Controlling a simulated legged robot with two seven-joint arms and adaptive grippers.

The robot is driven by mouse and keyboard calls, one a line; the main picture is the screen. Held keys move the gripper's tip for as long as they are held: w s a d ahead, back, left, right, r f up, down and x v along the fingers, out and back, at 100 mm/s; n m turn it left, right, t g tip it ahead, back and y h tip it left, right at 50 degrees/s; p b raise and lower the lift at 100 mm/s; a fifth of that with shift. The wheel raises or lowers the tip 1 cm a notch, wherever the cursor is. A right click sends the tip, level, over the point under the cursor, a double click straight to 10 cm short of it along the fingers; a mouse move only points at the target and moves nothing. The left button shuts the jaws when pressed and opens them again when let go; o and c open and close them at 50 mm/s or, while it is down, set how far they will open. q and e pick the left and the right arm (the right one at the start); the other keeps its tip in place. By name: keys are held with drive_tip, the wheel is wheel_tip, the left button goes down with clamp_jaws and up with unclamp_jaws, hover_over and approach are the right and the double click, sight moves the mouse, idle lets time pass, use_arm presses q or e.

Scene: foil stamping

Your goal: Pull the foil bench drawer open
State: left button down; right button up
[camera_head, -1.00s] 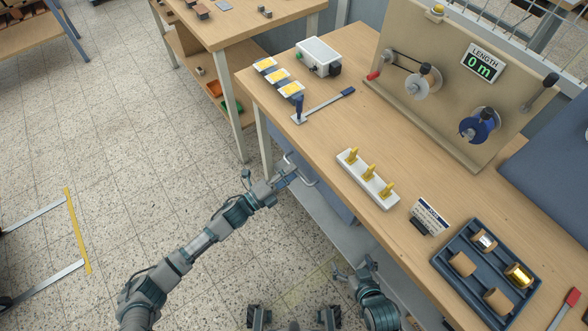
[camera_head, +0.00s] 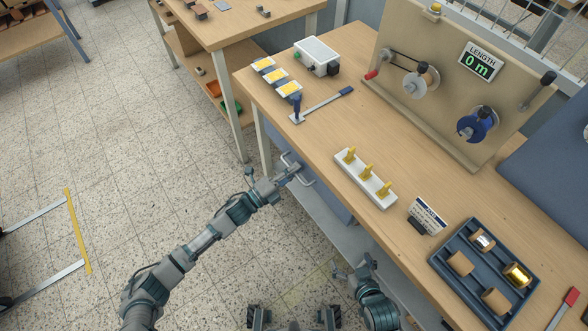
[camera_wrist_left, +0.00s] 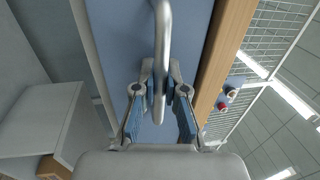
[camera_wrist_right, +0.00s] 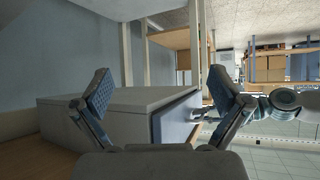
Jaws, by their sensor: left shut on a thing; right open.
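The drawer has a blue front (camera_wrist_left: 125,40) with a grey bar handle (camera_wrist_left: 163,35). In the head view the drawer front (camera_head: 331,199) shows partly under the workbench edge, and the handle (camera_head: 303,173) sticks out from it. My left gripper (camera_wrist_left: 160,90) is shut on the handle, its fingers on either side of the bar. In the head view my left gripper (camera_head: 288,172) is at the bench's near side. In the right wrist view the blue front (camera_wrist_right: 172,118) sits at the end of a grey cabinet (camera_wrist_right: 120,100). My right gripper (camera_head: 362,270) is open and empty, below the bench edge.
The workbench (camera_head: 320,135) carries a white peg holder (camera_head: 365,180), a dark tray of rolls (camera_head: 440,262), a sign (camera_head: 427,215) and a winding panel (camera_head: 430,100). A second table (camera_head: 225,30) stands behind. The tiled floor at left is mostly clear.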

drive_tip(key=s+d+f+g+h+p, duration=0.1)
drive_tip(key=s+d+g+p, duration=0.1)
drive_tip(key=s+g, duration=0.35)
drive_tip(key=s+d+f+g+h+p, duration=0.1)
drive_tip(key=s+d+f+g+p, duration=0.15)
drive_tip(key=s, duration=0.55)
use_arm(q)
drive_tip(key=r+p+v, duration=0.1)
drive_tip(key=r+v, duration=0.1)
drive_tip(key=v, duration=1.2)
drive_tip(key=r+v, duration=0.3)
drive_tip(key=v, duration=1.1)
drive_tip(key=shift+s+a+p, duration=0.35)
drive_tip(key=shift+p, duration=0.05)
use_arm(e)
drive_tip(key=x, duration=0.7)
drive_tip(key=shift+f, duration=0.3)
use_arm(q)
drive_tip(key=shift+f, duration=0.1)
drive_tip(key=c, duration=1.2)
unclamp_jaws()
drive_tip(key=shift+w, duration=0.1)
use_arm(e)
drive_tip(key=shift+w+a, duration=0.1)
drive_tip(key=shift+w, duration=0.05)
use_arm(q)
drive_tip(key=v, duration=1.2)
